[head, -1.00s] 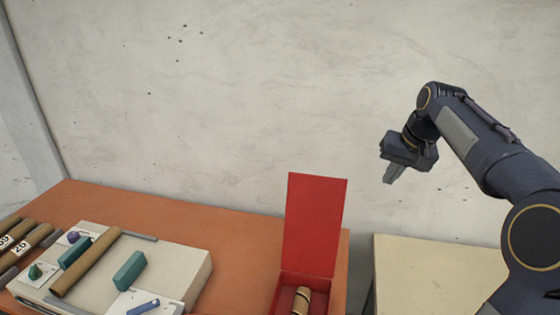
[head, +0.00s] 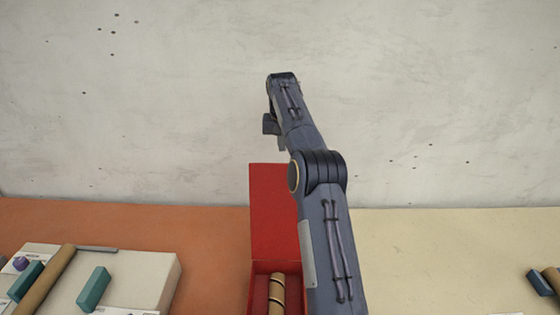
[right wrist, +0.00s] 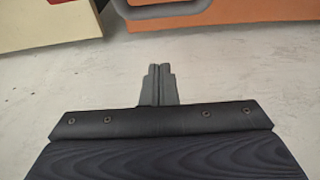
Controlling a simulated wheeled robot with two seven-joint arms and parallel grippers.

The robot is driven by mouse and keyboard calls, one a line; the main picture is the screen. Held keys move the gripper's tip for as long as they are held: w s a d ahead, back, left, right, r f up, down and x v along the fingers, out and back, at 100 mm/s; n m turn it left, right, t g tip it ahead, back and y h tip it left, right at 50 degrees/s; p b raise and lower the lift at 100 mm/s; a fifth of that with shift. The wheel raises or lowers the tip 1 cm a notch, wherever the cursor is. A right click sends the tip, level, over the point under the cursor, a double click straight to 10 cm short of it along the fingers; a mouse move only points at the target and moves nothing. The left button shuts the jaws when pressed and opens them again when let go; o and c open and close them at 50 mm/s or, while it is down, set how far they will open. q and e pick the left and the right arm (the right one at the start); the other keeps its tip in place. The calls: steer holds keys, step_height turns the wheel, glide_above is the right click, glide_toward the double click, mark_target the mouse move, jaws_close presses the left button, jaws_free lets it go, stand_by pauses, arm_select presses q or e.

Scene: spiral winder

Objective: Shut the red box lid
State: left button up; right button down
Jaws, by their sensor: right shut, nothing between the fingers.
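The red box (head: 290,268) stands on the orange table at the bottom centre of the head view. Its red lid (head: 272,215) is open and stands up at the back. A brown roll with dark bands (head: 277,292) lies inside the box. My right arm covers the right part of the lid and box. My right gripper (head: 281,144) shows small and partly hidden by its arm, above the lid's top edge and apart from it in the picture. In the right wrist view its fingers (right wrist: 158,70) are together and empty. My left gripper is not in view.
The orange table (head: 215,250) carries a pale block (head: 140,290) with a brown tube (head: 50,275) and teal pieces (head: 93,288). A cream table (head: 440,255) at right is mostly bare, with a dark item at its edge. A pale wall (head: 420,80) stands behind.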

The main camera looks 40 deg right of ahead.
steer(key=shift+s+a+f+b, duration=0.25)
steer(key=shift+s+a+f, duration=0.35)
steer(key=shift+f, duration=0.2)
steer(key=shift+s+a+f+b, duration=0.2)
steer(key=shift+s+a+f, duration=0.35)
steer(key=shift+f, duration=0.25)
steer(key=shift+s+d, duration=0.1)
